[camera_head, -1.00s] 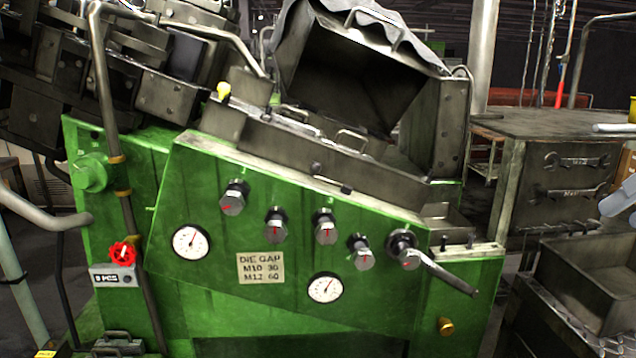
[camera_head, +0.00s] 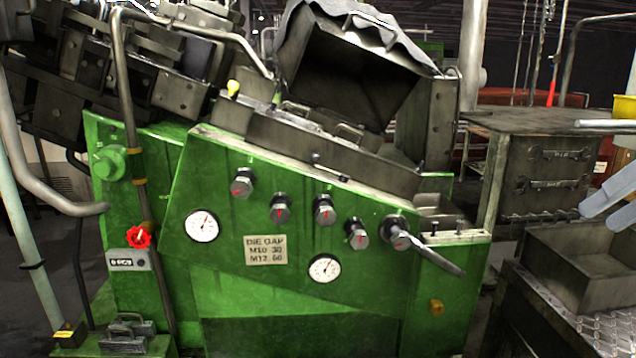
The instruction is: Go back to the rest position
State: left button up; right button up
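My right gripper (camera_head: 603,213) shows only in part at the right edge, as pale grey finger pieces above a metal tray. Most of it is cut off by the frame, and I cannot tell whether it is open or shut. I see nothing held in its visible part. It is apart from the green machine (camera_head: 220,290) in the middle. My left gripper is not in view.
The machine's front has several knobs, two gauges, a lever (camera_head: 437,258) on the right and a red handwheel (camera_head: 139,237) on the left. A metal cabinet (camera_head: 545,165) and a tray (camera_head: 585,262) stand at right. Pipes (camera_head: 45,200) run at left.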

jog(key=w+a+f+g+y, duration=0.3)
jog(key=w+a+f+y, duration=0.85)
jog(key=w+a, duration=0.3)
jog(key=w+d+f+m+t+y, duration=0.2)
jog(key=w+f+m+t+y, duration=0.1)
jog(key=w+f+m+t, duration=0.75)
jog(key=d+f+m+t+h, duration=0.25)
jog(key=f+m+h, duration=0.35)
jog(key=f, duration=1.2)
jog(key=d+f+m+t+h, duration=0.1)
jog(key=d+f+m+h, duration=0.35)
jog(key=f, duration=1.35)
jog(key=s+a+f+m+g+h, duration=0.1)
jog(key=s+f+m+g+h, duration=0.25)
jog(key=s+f, duration=1.15)
jog(key=s+f+m+g+h, duration=0.4)
jog(key=s+f, duration=0.7)
jog(key=f, duration=0.8)
jog(key=s+a+f+m+g, duration=0.1)
jog(key=s+f, duration=0.4)
jog(key=s, duration=0.8)
jog(key=s+a+f+m+g, duration=0.1)
jog(key=s+a+f+g, duration=0.3)
jog(key=s, duration=1)
jog(key=s+a+f+m+g, duration=0.1)
jog(key=s+f, duration=0.5)
jog(key=s, duration=0.8)
jog(key=shift+s+a+g, duration=0.25)
jog(key=shift+a+g, duration=0.6)
jog(key=shift+g, duration=0.3)
